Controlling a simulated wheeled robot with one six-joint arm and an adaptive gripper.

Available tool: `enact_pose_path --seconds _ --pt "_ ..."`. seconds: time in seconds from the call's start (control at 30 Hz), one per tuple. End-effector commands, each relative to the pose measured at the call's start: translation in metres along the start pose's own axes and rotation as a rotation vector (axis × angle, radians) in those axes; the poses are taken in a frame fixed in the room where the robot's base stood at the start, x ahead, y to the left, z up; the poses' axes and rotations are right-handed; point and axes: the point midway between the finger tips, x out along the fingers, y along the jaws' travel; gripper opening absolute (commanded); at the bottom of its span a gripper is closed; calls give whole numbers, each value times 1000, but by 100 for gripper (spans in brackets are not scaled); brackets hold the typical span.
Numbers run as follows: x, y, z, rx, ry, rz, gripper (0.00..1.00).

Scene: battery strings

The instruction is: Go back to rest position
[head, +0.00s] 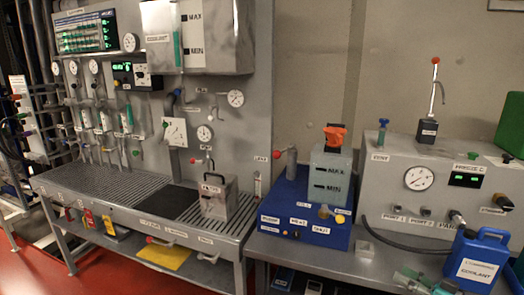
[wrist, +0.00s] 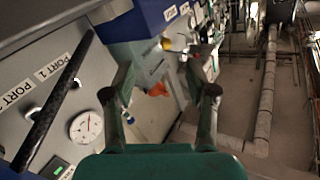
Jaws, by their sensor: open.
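My gripper (wrist: 158,92) is open in the wrist view, with its two dark fingers wide apart and nothing held between them. Beyond the fingers are the blue unit (wrist: 145,20) and a small orange part (wrist: 158,90), both apart from the gripper. The test panel (wrist: 60,60) with its ports and gauge fills the left of the wrist view. In the head view, a teal and grey piece (head: 424,284) at the bottom edge may be my gripper, but I cannot tell for sure.
In the head view, a blue coolant jug (head: 475,262) stands at the right, in front of the panel (head: 385,168). The blue unit (head: 300,215) bears a tank with an orange cap (head: 335,134). A black hose (head: 400,246) runs along the bench. The red floor (head: 120,275) is clear at left.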

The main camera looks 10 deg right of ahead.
Motion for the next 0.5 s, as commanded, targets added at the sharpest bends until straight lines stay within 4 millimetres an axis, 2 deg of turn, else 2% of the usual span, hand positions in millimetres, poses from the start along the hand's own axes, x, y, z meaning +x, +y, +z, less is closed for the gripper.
enact_pose_path --seconds 0.27,0.5 --pt "25 -26 74 103 -45 97 57" --pt "37 -75 170 205 -112 246 57"
